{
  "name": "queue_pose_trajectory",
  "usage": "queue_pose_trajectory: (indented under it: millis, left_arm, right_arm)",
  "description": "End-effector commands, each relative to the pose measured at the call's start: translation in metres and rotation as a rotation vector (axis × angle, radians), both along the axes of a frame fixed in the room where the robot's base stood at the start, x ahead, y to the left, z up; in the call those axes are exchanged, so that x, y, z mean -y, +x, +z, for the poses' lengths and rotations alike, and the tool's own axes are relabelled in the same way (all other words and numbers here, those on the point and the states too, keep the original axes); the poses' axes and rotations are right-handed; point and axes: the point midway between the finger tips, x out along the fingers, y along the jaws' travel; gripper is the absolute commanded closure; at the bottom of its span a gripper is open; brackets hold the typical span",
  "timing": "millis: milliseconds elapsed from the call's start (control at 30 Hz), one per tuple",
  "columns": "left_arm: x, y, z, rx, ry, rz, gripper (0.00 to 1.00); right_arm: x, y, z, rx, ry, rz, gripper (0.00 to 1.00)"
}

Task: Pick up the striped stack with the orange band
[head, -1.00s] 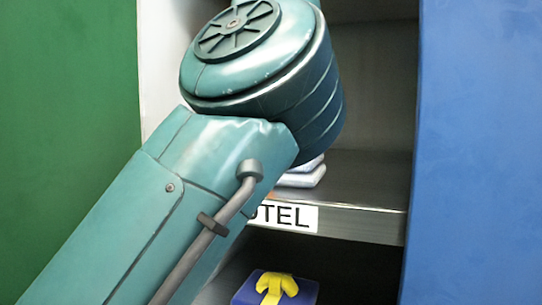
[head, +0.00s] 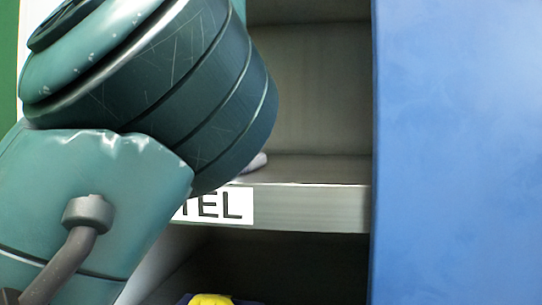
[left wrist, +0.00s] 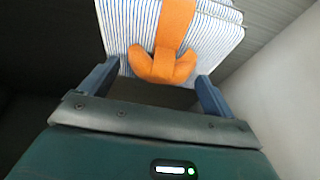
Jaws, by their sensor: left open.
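The striped stack (left wrist: 130,30) shows at the top of the left wrist view, white with thin blue stripes. Its orange band (left wrist: 172,40) runs down the front to a flared, knot-like end. My left gripper (left wrist: 153,82) is open, its two fingers on either side of the stack's near edge; I cannot tell whether they touch it. My right gripper is in neither view.
The metal shelf (head: 310,206) carries a white label (head: 236,205) ending in "TEL". A blue panel (head: 460,150) stands close on the right. Below, a purple item with a yellow bow (head: 210,299) shows at the bottom edge. The shelf's right part looks clear.

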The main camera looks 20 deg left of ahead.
Motion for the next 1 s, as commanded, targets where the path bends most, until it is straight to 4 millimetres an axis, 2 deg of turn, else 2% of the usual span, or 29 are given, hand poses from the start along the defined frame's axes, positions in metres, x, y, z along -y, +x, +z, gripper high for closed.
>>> queue_pose_trajectory:
  millis: [167, 1000]
  left_arm:
    - [0.0001, -0.0001, 0.0010, 0.000, 0.000, 0.000, 0.11]
    - [-0.0002, 0.0002, 0.0010, 0.001, 0.000, 0.000, 0.80]
  right_arm:
    - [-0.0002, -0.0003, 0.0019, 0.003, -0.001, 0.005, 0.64]
    - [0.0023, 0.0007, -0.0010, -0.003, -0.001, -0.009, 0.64]
